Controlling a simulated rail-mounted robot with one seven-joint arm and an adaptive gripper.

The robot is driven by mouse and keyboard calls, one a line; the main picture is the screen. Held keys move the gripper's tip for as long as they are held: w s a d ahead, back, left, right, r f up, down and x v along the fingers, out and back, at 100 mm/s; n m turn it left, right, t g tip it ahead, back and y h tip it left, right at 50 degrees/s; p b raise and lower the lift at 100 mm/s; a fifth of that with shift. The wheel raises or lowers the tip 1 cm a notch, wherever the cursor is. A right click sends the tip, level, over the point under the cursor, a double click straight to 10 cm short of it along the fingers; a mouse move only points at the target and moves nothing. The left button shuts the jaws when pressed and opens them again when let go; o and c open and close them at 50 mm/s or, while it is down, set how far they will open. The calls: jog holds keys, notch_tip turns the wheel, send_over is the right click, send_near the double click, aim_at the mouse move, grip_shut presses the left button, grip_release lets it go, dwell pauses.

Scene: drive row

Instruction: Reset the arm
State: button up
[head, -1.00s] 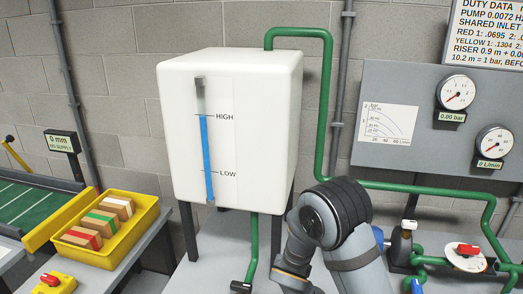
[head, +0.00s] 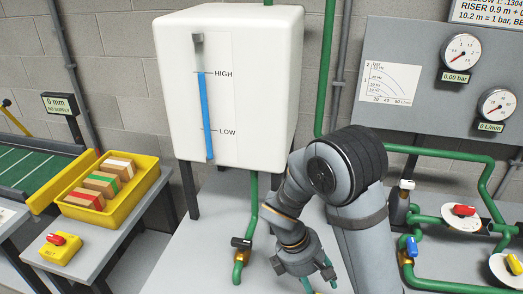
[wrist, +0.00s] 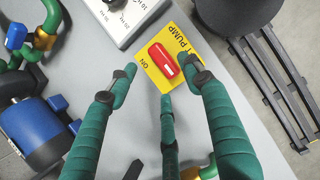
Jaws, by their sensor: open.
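My gripper (head: 307,284) shows at the bottom of the head view, below my bent arm, with its dark green fingers pointing down. In the wrist view my gripper (wrist: 161,82) is open, with nothing between its fingers. A red switch (wrist: 165,60) on a yellow plate (wrist: 145,72) marked PUMP and ON lies beyond the fingertips, near the bench edge. It shows between the two outer fingers; I cannot tell whether any finger touches it.
A white tank (head: 205,90) stands behind my arm. Green pipes (head: 440,155) with valves run at the right. A yellow tray (head: 95,212) of blocks is at the left. The wrist view shows a blue motor (wrist: 30,130) left of the fingers.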

jog(key=x, duration=0.6)
jog(key=shift+s, duration=0.15)
jog(key=shift+w+r+m+g+p, duration=0.1)
jog(key=shift+r+m+g+p, duration=0.15)
jog(key=shift+m, duration=0.35)
jog(key=shift+w+r+m+g+p, duration=0.15)
jog(key=shift+m+p, duration=0.15)
jog(key=shift+m, duration=0.3)
jog(key=m, duration=0.2)
jog(key=m+g+y, duration=0.1)
jog(key=m, duration=0.1)
jog(key=shift+d+f, duration=0.15)
jog(key=shift+d, duration=0.05)
jog(key=m, duration=0.2)
jog(key=m+g+y, duration=0.1)
jog(key=m, duration=0.1)
jog(key=shift+s+y, duration=0.1)
jog(key=shift+y, duration=0.2)
